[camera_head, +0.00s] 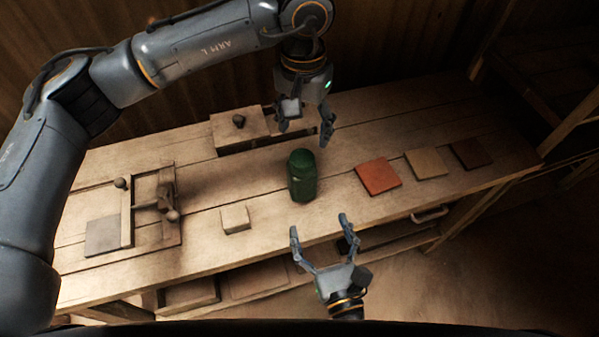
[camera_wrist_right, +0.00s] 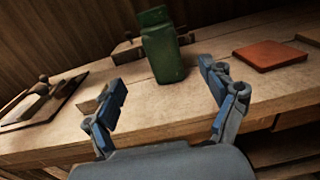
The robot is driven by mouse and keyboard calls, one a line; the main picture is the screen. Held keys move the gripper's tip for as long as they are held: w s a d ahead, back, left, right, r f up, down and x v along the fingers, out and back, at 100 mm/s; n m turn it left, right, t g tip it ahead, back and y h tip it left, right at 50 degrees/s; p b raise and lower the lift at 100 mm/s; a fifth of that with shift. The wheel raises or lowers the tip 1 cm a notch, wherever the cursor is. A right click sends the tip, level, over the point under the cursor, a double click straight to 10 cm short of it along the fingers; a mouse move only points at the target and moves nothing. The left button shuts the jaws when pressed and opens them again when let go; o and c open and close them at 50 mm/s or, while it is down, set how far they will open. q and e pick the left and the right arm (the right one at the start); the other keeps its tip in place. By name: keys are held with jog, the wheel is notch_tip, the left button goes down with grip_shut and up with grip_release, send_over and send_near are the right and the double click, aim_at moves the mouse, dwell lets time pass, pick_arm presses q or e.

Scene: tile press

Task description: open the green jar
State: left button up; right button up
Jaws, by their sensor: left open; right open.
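The green jar (camera_head: 302,178) stands upright near the middle of the wooden workbench, with its lid on top. It also shows in the right wrist view (camera_wrist_right: 165,50), beyond the fingers. My left gripper (camera_head: 306,128) is open and empty, pointing down above and slightly behind the jar, apart from it. My right gripper (camera_head: 322,232) is open and empty at the front edge of the bench, its fingers pointing toward the jar with a gap between. In the right wrist view my right gripper (camera_wrist_right: 165,95) has its fingers spread on either side of the jar's line.
A wooden press (camera_head: 152,205) stands at the left on the workbench (camera_head: 215,262). A pale block (camera_head: 235,219) lies left of the jar. A red tile (camera_head: 378,177), a tan tile (camera_head: 426,163) and a dark tile (camera_head: 470,153) lie right. A wooden box (camera_head: 238,130) with a knob stands behind.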

aim_at(305, 184)
pick_arm(q)
jog(key=shift+a+r, duration=0.1)
jog(key=shift+a, duration=0.05)
pick_arm(e)
jog(key=x, duration=1.3)
jog(key=shift+w, duration=0.35)
grip_shut()
pick_arm(q)
jog(key=m, duration=0.3)
jog(key=shift+m, duration=0.7)
jog(key=shift+f, duration=4.05)
